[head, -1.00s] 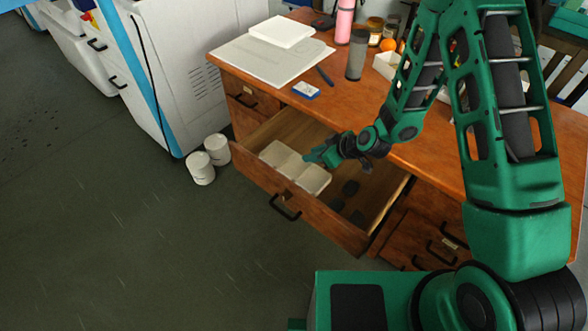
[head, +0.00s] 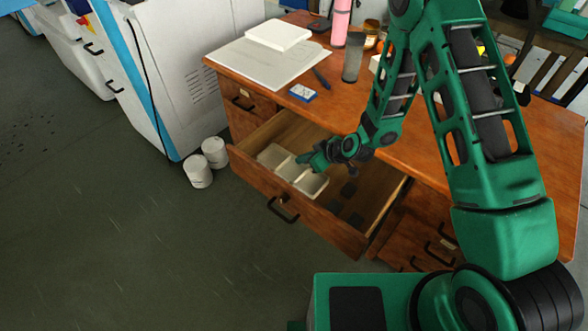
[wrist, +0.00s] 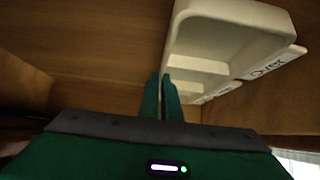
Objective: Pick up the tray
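The tray (head: 312,184) is an off-white, shallow tray with several compartments, lying inside the open drawer (head: 262,186) of the wooden desk. In the wrist view, the tray (wrist: 225,35) fills the upper right, with part of a printed label on its side. My gripper (head: 303,158) reaches down into the drawer at the tray's far long side. In the wrist view, its two green fingers (wrist: 162,80) are close together, with the tray's thin wall edge between their tips. The fingers hide part of that wall. I see no clear gap under the tray.
Small dark items (head: 348,196) lie in the drawer's right part. The desk top (head: 440,145) holds a white board (head: 262,62), a blue-and-white box (head: 302,92), a grey cylinder (head: 353,58) and a pink bottle (head: 341,22). Two white tubs (head: 198,171) stand on the floor at left.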

